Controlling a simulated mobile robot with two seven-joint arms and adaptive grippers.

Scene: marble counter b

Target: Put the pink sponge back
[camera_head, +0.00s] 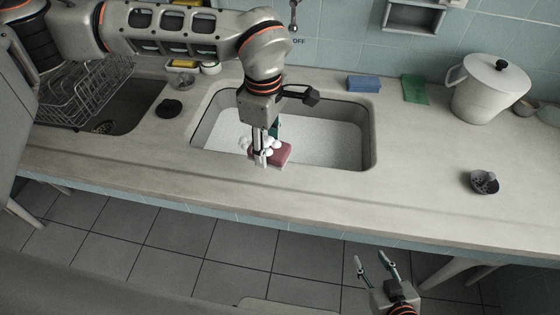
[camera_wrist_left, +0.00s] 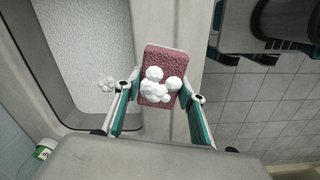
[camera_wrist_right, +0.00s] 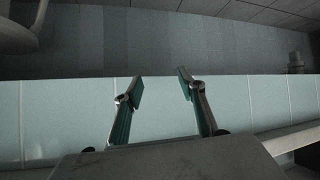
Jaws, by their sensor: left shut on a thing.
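The pink sponge (camera_head: 284,153) is held by my left gripper (camera_head: 261,160) over the front edge of the sink basin. In the left wrist view the sponge (camera_wrist_left: 152,57) sits between the two fingers (camera_wrist_left: 156,112), with several white foam blobs on its face. The sponge has a pale backing along its far edge. My right gripper (camera_head: 375,265) is open and empty, low in front of the counter over the floor. In the right wrist view its fingers (camera_wrist_right: 161,88) are spread apart, facing the tiled counter front.
The sink (camera_head: 330,140) has a pale speckled bottom. A blue sponge (camera_head: 364,83) and a green pad (camera_head: 415,89) lie behind it. A white pot (camera_head: 490,90) and a small dark bowl (camera_head: 484,182) stand on the right. A dish rack (camera_head: 85,92) is at left.

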